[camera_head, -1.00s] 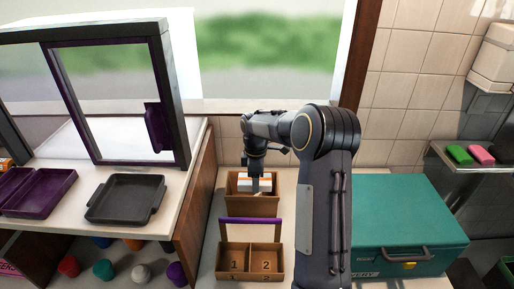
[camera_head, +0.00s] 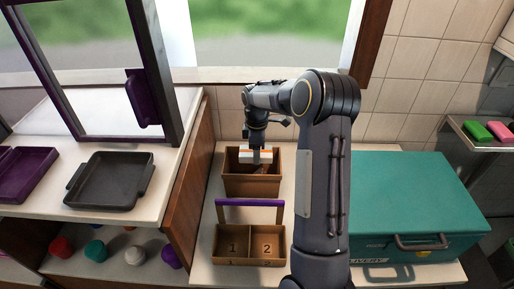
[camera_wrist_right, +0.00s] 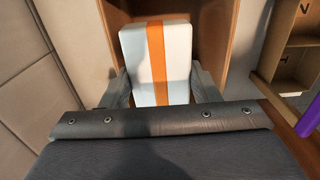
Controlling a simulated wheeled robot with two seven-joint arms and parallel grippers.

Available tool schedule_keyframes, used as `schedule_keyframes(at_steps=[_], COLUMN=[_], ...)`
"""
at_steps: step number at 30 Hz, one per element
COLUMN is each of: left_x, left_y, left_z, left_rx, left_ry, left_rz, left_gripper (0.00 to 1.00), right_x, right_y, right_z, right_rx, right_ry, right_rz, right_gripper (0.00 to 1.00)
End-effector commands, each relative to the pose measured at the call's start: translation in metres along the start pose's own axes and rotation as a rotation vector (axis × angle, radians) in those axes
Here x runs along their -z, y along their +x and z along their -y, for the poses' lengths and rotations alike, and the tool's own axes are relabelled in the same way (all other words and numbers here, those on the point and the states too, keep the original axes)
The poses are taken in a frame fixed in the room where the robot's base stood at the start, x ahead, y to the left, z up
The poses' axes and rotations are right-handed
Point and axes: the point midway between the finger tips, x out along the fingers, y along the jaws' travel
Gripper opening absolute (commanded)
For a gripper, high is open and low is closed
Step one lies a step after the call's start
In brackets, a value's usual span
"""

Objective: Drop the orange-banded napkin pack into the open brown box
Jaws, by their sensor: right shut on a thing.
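The napkin pack (camera_head: 245,156), white with an orange band, is held by my right gripper (camera_head: 257,150). In the right wrist view the pack (camera_wrist_right: 176,45) sits between the two fingers of the right gripper (camera_wrist_right: 160,88), its orange stripe running lengthwise. The open brown box (camera_head: 252,186) stands on the counter under it. In the head view the pack overlaps the back part of the box's opening; its exact height over the rim is hard to tell. In the right wrist view a box wall (camera_wrist_right: 240,40) shows beside the pack. My left gripper is not in view.
A two-compartment box marked 1 and 2, with a purple handle (camera_head: 250,203), stands in front of the brown box. A teal case (camera_head: 415,195) is to the right. A wooden side panel (camera_head: 190,195) and a shelf with a dark tray (camera_head: 110,180) are left.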

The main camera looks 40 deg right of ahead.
Motion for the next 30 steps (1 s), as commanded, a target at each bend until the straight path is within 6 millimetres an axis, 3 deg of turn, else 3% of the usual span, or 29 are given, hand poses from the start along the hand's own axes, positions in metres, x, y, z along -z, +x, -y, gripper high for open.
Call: schedule_keyframes(at_steps=[9, 10, 15, 23, 30], left_x=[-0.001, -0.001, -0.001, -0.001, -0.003], left_y=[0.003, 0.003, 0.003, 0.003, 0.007], left_z=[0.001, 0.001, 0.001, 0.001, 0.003], left_rx=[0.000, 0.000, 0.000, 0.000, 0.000], left_ry=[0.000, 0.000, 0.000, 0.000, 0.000], left_rz=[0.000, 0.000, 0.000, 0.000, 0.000], left_gripper=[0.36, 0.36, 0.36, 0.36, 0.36], right_x=[0.000, 0.000, 0.000, 0.000, 0.000], right_y=[0.004, 0.004, 0.004, 0.003, -0.028], right_z=[0.000, 0.000, 0.000, 0.000, -0.001], right_rx=[0.000, -0.001, -0.001, -0.001, -0.006], right_ry=[0.000, 0.000, 0.000, 0.000, 0.000], right_rz=[0.000, 0.000, 0.000, 0.000, -0.003], right_gripper=[0.34, 0.58, 0.80, 0.81, 0.81])
